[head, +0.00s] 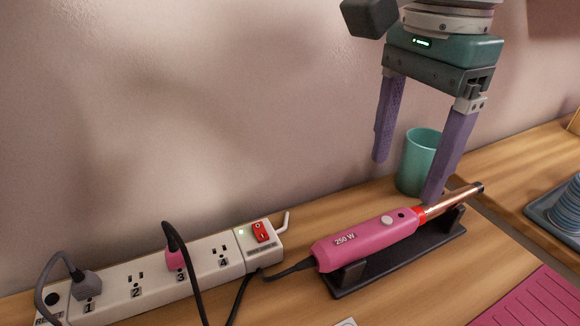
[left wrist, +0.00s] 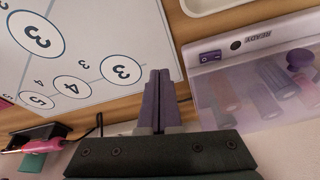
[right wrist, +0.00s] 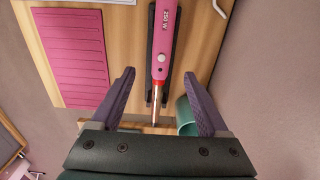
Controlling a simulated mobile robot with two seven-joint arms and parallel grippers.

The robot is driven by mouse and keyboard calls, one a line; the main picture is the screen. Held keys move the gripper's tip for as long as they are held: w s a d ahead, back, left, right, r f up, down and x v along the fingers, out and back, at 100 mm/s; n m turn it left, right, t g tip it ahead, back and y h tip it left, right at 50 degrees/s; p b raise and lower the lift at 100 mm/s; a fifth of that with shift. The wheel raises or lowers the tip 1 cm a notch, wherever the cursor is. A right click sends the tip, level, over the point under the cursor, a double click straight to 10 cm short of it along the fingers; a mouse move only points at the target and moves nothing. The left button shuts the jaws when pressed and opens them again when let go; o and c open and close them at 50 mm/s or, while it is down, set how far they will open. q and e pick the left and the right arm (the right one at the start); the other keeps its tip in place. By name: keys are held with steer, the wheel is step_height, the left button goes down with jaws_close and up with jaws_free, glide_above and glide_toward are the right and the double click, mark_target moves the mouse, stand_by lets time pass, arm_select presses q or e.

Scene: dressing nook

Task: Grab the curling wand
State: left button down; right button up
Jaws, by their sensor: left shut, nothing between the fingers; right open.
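The curling wand (head: 370,242) has a pink handle marked "250 W" and a copper barrel with a dark tip. It lies on a dark stand (head: 400,262) on the wooden table, its cord running left. My right gripper (head: 406,180) is open above and behind the wand's barrel end, pointing down, with nothing between its fingers. In the right wrist view the wand (right wrist: 164,45) lies between and beyond the open fingers (right wrist: 160,95). In the left wrist view my left gripper (left wrist: 158,95) is shut and empty; the pink wand handle (left wrist: 38,137) shows at the lower left.
A teal cup (head: 418,160) stands behind the barrel, close to my right fingers. A white power strip (head: 150,280) with plugs lies to the left. A pink ridged mat (head: 535,300) lies at front right. A clear bin of rollers (left wrist: 260,90) is near my left gripper.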

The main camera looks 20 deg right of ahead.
mark_target(385, 220)
step_height(385, 220, down, 4)
steer(key=shift+s+r, duration=0.1)
steer(key=shift+r, duration=0.1)
steer(key=f, duration=0.5)
steer(key=shift+w+a+f+b, duration=0.1)
steer(key=shift+w+f+b, duration=0.15)
steer(key=shift+b, duration=0.05)
jaws_close()
steer(key=shift+r, duration=0.1)
stand_by(0.4)
